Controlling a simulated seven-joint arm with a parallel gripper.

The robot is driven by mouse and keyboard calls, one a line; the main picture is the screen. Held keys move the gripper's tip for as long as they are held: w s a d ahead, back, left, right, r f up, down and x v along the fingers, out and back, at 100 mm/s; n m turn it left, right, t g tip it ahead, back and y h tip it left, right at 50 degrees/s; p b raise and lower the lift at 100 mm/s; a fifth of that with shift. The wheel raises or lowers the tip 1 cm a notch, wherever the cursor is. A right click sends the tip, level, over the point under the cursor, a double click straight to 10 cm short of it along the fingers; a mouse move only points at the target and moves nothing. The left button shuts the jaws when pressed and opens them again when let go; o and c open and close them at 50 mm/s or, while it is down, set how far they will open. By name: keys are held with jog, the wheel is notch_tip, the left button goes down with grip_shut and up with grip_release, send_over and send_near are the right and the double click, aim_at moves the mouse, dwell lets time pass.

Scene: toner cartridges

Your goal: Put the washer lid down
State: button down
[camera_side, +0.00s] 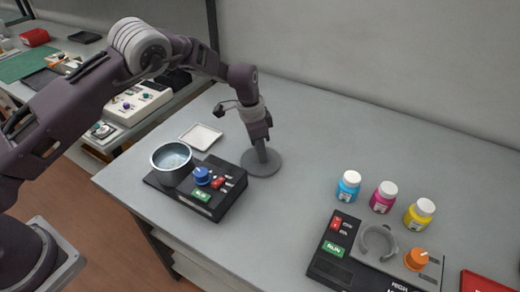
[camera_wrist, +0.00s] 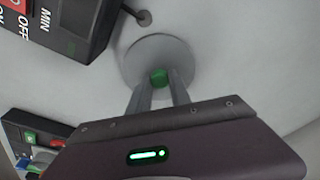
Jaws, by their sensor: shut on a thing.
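The washer lid (camera_side: 263,168) is a flat grey disc, just right of the black washer unit. In the wrist view the lid (camera_wrist: 146,48) shows a green knob (camera_wrist: 158,76) at its near edge, between my fingers. My gripper (camera_wrist: 158,88) is shut on this knob. In the side view my gripper (camera_side: 261,150) points down over the lid, which lies level at or very near the table top; I cannot tell whether it touches. The washer's round metal bowl (camera_side: 172,157) is uncovered, on the left of the unit (camera_side: 208,200).
The washer unit carries a blue knob (camera_side: 202,175). A white tray (camera_side: 201,136) lies behind it. Cyan (camera_side: 348,186), magenta (camera_side: 383,197) and yellow (camera_side: 419,214) bottles stand to the right, behind a second black device (camera_side: 345,262) with an orange knob. The table between is clear.

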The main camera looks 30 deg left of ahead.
jog(key=c, duration=1.2)
grip_release()
notch_tip(320, 180, up, 13)
jog(key=s+a, duration=0.1)
notch_tip(320, 180, up, 8)
jog(key=n+t, duration=0.1)
jog(key=n, duration=0.1)
send_over(253, 161)
jog(key=s+a, duration=0.2)
jog(key=s, duration=0.2)
jog(key=s+a+r+n+t, duration=0.1)
jog(key=s+a+r+n, duration=0.15)
jog(key=s+r, duration=0.7)
jog(key=s+a+n, duration=0.1)
jog(key=s, duration=0.7)
jog(key=s+a+f+n+t, duration=0.1)
jog(key=s+n, duration=0.1)
jog(key=s, duration=0.6)
jog(key=s+a+f+n+t+y, duration=0.1)
jog(key=s+a, duration=0.1)
jog(key=s, duration=0.6)
jog(key=shift+s+n, duration=0.2)
jog(key=shift+n, duration=0.05)
jog(key=shift+o, duration=0.2)
